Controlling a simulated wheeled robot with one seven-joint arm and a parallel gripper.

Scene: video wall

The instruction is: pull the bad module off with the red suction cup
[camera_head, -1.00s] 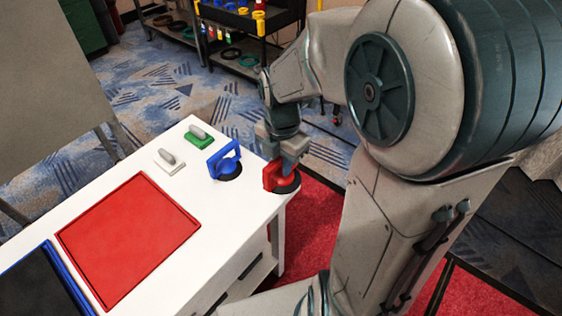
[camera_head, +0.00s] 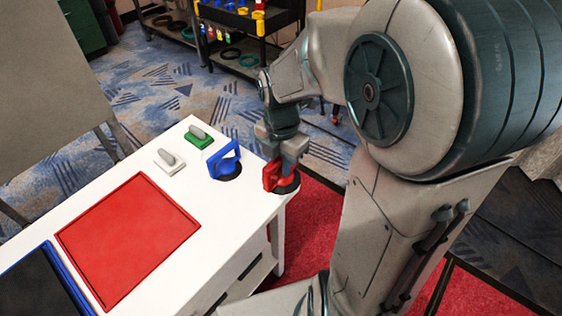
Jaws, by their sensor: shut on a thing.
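The red suction cup (camera_head: 272,177) stands at the right corner of the white table, its dark rubber pad (camera_head: 287,184) at or just above the tabletop; I cannot tell which. My gripper (camera_head: 284,163) is above it, pointing down, with its fingers shut on the red handle. The fingers and my wrist hide part of the handle. The bad module is not identifiable in this view.
A blue suction cup (camera_head: 224,161) stands just left of the red one. A green-based tool (camera_head: 199,136) and a white-based tool (camera_head: 169,161) lie further left. A red mat (camera_head: 128,240) and a blue-edged black panel (camera_head: 42,284) cover the table's near left. A dark cart (camera_head: 252,25) stands behind.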

